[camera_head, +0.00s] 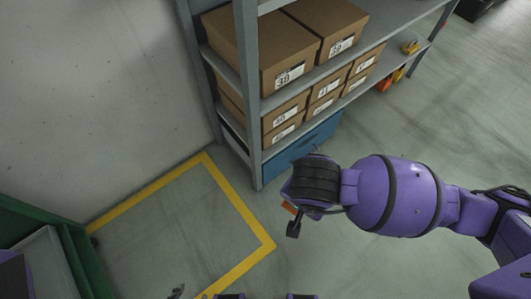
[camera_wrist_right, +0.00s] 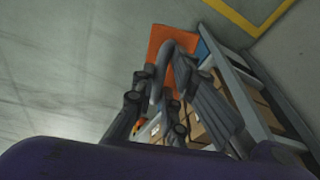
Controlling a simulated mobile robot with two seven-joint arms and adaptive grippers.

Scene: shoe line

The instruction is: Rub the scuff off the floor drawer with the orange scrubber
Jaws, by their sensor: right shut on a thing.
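The floor drawer (camera_head: 300,150) is blue and sits at the bottom of the shelf unit in the head view. A sliver of it shows in the wrist view (camera_wrist_right: 203,50). I cannot make out a scuff on it. The orange scrubber (camera_wrist_right: 180,47) has a grey handle, and my right gripper (camera_wrist_right: 172,90) is shut on that handle. In the head view the scrubber (camera_head: 289,208) is mostly hidden by my right wrist, in front of the drawer; contact cannot be told. A dark tip, seemingly of my left gripper (camera_head: 176,292), shows at the bottom edge.
The grey shelf unit (camera_head: 247,80) holds several brown boxes (camera_head: 290,72); its front post stands close to my right wrist. Yellow tape (camera_head: 235,205) marks the floor to the left. A green-edged thing (camera_head: 85,262) stands at lower left.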

